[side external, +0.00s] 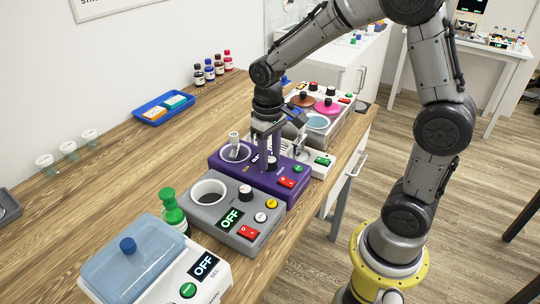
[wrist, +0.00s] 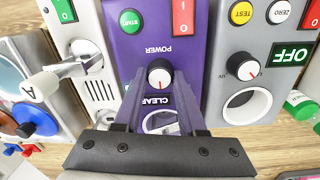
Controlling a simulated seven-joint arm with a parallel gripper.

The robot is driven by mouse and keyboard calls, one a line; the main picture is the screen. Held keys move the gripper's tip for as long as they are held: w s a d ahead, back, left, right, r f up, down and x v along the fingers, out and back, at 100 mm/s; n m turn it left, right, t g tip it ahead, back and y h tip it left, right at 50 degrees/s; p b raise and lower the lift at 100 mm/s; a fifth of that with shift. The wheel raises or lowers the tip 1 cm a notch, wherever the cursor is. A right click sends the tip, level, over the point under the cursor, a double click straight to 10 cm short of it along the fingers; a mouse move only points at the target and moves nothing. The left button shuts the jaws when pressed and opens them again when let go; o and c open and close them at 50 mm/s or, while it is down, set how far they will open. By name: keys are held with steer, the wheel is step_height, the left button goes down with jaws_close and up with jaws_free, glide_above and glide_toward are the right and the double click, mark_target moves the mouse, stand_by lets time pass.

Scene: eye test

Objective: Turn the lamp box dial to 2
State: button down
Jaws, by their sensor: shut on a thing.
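A purple box (side external: 225,163) with a round well, a red power switch, a green start button and a dial stands mid-table; it also shows in the wrist view (wrist: 140,50). I cannot read a lamp label on it. My gripper (side external: 270,160) reaches down to this box. In the wrist view its fingers (wrist: 160,80) stand on both sides of the black dial (wrist: 160,84) with a white cap and a red mark, shut on it. A small display next to the dial is partly covered. The dial's scale numbers are too small to read.
A grey box (side external: 205,222) with its own dial, white-rimmed well and OFF display stands close in front. A blue-lidded device (side external: 125,270) and green bottle (side external: 172,210) are nearer. A white device (side external: 318,160) adjoins behind. The table's left side is largely free.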

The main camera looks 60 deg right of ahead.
steer(key=shift+r, duration=0.1)
steer(key=shift+c, duration=2.4)
jaws_free()
step_height(320, 180, up, 14)
steer(key=shift+a, duration=0.2)
